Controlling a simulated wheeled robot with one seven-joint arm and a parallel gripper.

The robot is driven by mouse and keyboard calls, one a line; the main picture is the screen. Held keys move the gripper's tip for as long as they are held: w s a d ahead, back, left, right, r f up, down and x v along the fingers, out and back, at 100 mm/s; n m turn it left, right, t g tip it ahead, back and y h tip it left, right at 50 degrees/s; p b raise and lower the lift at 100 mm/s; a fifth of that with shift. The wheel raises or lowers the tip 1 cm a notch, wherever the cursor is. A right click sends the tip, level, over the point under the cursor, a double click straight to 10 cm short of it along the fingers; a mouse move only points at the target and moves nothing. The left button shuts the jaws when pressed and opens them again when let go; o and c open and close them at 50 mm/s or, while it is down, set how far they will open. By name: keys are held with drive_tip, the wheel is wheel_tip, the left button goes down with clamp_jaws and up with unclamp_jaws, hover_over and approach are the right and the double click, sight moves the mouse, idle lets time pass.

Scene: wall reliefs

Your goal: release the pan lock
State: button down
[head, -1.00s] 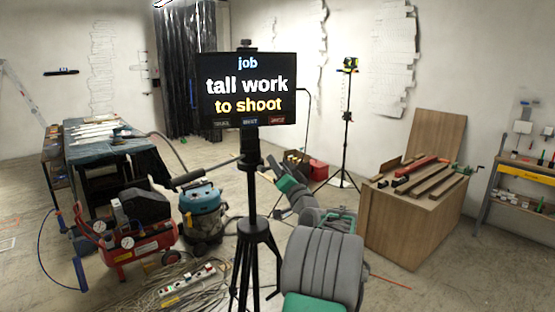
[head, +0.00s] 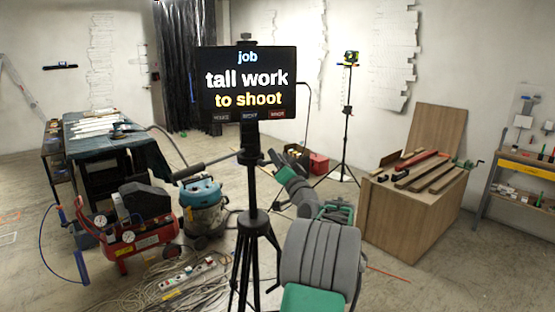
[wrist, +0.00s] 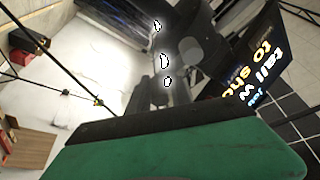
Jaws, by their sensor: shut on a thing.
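A black tripod (head: 254,222) stands in front of me and carries a dark screen (head: 248,84) with lit words. A dark pan handle (head: 205,165) sticks out to the left from the tripod head. My gripper (head: 266,160) is at the right side of the head, below the screen. It is shut on a small part there, which seems to be the pan lock; its jaws hide most of it. In the wrist view the dark head parts (wrist: 183,40) and the tilted screen (wrist: 250,65) are close in front of my gripper (wrist: 163,92).
A red compressor (head: 130,238), a blue vacuum (head: 201,205) and loose cables with a power strip (head: 190,277) lie left of the tripod. A wooden crate (head: 415,210) with clamps stands right. A second, thin tripod (head: 345,130) stands behind. Bare floor shows at front right.

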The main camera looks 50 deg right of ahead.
drive_tip(key=shift+f, duration=0.2)
drive_tip(key=b, duration=0.2)
drive_tip(key=shift+f+n+b, duration=0.15)
drive_tip(key=shift+n+b, duration=0.2)
drive_tip(key=shift+n, duration=0.05)
drive_tip(key=shift+r+n+t+b, duration=0.3)
drive_tip(key=shift+n+b, duration=0.1)
drive_tip(key=shift+b, duration=0.45)
drive_tip(key=shift+r+y, duration=0.15)
drive_tip(key=shift+y, duration=0.15)
drive_tip(key=c, duration=1.3)
unclamp_jaws()
drive_tip(key=shift+r, duration=0.1)
drive_tip(key=b+v, duration=0.2)
drive_tip(key=v, duration=0.5)
drive_tip(key=shift+s+a, duration=0.25)
drive_tip(key=shift+s, duration=0.05)
